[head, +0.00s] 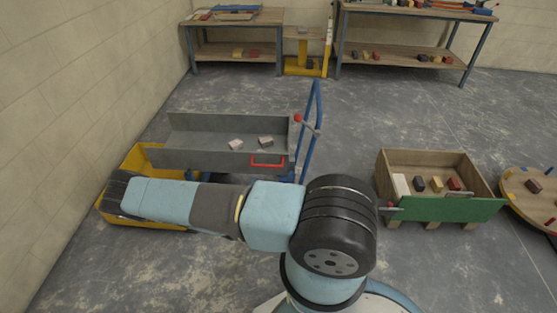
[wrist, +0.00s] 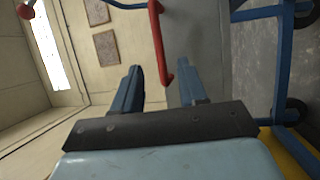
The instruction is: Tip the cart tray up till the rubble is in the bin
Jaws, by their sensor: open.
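The grey cart tray (head: 205,158) lies level in the head view, with two pale rubble pieces (head: 236,144) inside. A red handle (head: 267,165) is on its near side. The yellow bin (head: 140,158) stands under the tray's left end, partly hidden by my arm. In the wrist view my gripper (wrist: 160,87) is open and empty. The red handle (wrist: 157,45) shows ahead, roughly between the fingers; I cannot tell whether they touch it. The tray's grey side (wrist: 205,50) is behind it. My gripper cannot be made out in the head view.
The cart's blue push frame (head: 310,135) rises at the tray's right end, with a red knob (head: 298,118). A wooden crate (head: 430,160) with a green front stands at the right, beside a round wooden table (head: 525,205). Workbenches (head: 405,60) line the back. A wall closes the left side.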

